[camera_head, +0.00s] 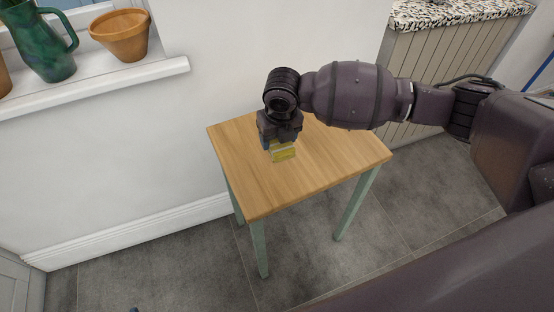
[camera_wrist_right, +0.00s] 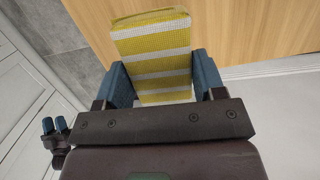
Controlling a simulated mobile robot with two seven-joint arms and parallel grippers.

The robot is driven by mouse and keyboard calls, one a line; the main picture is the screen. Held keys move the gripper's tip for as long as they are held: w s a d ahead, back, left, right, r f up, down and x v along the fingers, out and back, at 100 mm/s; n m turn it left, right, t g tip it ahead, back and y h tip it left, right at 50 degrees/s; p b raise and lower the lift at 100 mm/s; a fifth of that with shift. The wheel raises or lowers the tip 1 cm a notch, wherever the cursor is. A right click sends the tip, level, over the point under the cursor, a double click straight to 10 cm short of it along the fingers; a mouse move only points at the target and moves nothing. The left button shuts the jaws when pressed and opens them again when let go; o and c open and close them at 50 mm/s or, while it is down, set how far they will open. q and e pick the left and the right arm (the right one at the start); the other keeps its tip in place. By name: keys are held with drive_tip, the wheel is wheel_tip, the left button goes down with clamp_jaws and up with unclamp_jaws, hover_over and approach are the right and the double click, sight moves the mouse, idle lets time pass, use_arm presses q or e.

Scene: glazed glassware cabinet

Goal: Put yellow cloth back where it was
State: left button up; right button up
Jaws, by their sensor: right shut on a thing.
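The yellow cloth (camera_wrist_right: 152,48), striped yellow and white and folded into a block, is between the two blue fingers of my right gripper (camera_wrist_right: 162,82). In the head view the cloth (camera_head: 283,152) shows just below my right gripper (camera_head: 278,142), over the wooden top of the small table (camera_head: 310,175). Whether the cloth touches the table top cannot be told. My left gripper (camera_wrist_right: 55,126) shows small at the lower left of the right wrist view, away from the cloth; its opening is too small to judge.
A windowsill (camera_head: 110,82) at the upper left holds a green jug (camera_head: 45,45) and a terracotta pot (camera_head: 121,36). A ribbed cabinet with a speckled top (camera_head: 455,12) stands behind my right arm. The front and right of the table top are bare.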

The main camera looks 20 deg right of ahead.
sight(277, 167)
wheel_tip(277, 167, down, 4)
drive_tip(key=shift+r, duration=0.25)
wheel_tip(277, 167, down, 6)
drive_tip(key=shift+r+b, duration=0.1)
drive_tip(key=shift+b, duration=0.7)
drive_tip(key=o, duration=0.9)
drive_tip(key=shift+c, duration=0.2)
drive_tip(key=shift+r, duration=0.2)
